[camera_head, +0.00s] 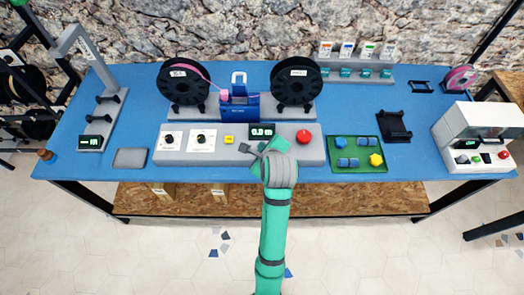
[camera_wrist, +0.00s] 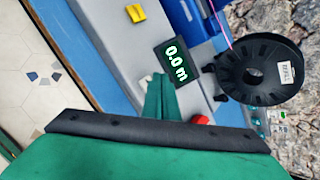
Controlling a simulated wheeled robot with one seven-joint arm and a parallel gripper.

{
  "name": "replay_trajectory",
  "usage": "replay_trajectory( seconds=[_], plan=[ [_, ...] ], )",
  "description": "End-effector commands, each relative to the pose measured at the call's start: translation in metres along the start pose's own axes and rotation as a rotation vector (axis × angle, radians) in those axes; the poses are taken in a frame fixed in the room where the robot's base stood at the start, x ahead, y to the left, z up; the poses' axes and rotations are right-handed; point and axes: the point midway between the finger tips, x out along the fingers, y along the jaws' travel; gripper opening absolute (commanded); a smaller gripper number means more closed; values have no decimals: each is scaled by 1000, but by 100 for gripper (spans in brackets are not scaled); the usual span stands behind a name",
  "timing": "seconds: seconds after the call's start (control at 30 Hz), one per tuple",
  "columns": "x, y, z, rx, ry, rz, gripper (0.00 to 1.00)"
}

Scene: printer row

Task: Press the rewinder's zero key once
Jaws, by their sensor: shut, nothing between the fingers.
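The rewinder is a grey console (camera_head: 182,158) with two black spools behind it, two knobs at left and a red button (camera_head: 304,137) at right. Its dark display (camera_head: 262,131) reads 0.0 m, also in the wrist view (camera_wrist: 172,62). A yellow key (camera_head: 229,139) sits left of the display. In the wrist view a second small pale yellow key (camera_wrist: 145,82) shows below the display, beside my green fingertips; my gripper hides it in the head view. I cannot read key labels. My gripper (camera_head: 255,148) is shut and empty over the console front; contact is unclear.
Right of the console is a green tray (camera_head: 373,164) with blue and yellow parts. A white machine (camera_head: 470,135) stands at the right end, a grey scanner-like stand (camera_head: 112,100) at the left. A grey pad (camera_head: 130,158) lies left of the console.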

Motion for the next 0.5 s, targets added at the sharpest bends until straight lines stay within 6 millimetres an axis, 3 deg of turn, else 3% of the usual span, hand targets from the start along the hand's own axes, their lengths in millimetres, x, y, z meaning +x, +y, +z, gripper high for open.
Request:
replay_trajectory(
  seconds=[0.5],
  plan=[
    [-30, -23, 21, 0, -1, -3, 0]
  ],
)
